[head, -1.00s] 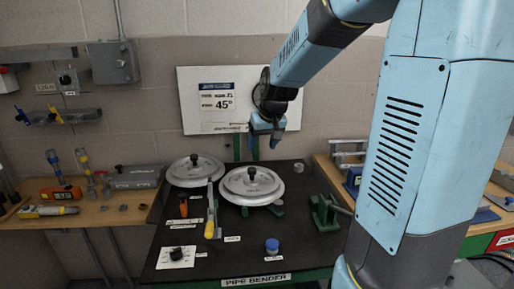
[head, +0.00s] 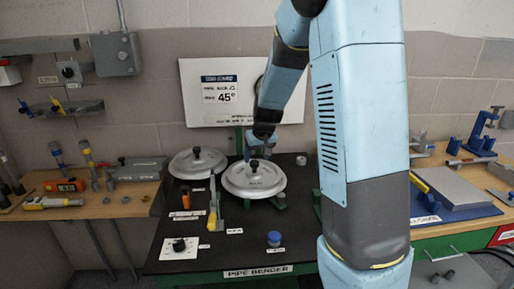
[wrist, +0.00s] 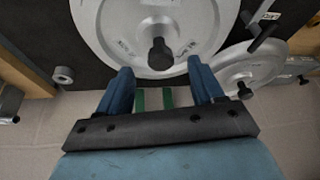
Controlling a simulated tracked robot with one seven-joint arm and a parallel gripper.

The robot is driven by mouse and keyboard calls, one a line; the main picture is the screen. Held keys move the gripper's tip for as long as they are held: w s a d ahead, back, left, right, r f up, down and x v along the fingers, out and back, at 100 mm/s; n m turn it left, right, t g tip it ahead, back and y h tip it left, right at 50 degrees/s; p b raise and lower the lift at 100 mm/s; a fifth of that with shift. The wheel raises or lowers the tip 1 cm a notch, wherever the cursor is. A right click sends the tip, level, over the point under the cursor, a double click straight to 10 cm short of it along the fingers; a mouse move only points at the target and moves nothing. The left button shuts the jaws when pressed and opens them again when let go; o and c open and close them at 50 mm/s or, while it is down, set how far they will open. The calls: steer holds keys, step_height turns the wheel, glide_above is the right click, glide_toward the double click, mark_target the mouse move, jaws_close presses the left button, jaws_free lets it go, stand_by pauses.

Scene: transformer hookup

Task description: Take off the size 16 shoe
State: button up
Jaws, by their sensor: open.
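Two round grey shoes with black knobs are on the black pipe bender table (head: 205,250). One shoe (head: 243,185) sits near the middle, and the other shoe (head: 187,165) is behind it to the left. Their size markings are too small to read. My gripper (head: 259,152) is open and empty, just above the back of the middle shoe. In the wrist view, the blue fingers (wrist: 160,82) point toward the middle shoe (wrist: 110,30), apart on either side below its black knob (wrist: 160,54). The other shoe (wrist: 258,68) shows at the right.
A yellow-handled lever (head: 213,215) stands left of the middle shoe. A blue-capped item (head: 274,239) and a dial plate (head: 178,248) are at the table's front. Side benches hold tools.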

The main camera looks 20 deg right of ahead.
mark_target(255, 162)
steer(key=shift+x, duration=3)
jaws_close()
steer(key=c, duration=0.5)
jaws_free()
jaws_close()
steer(key=shift+r, duration=1.85)
steer(key=shift+r, duration=2.45)
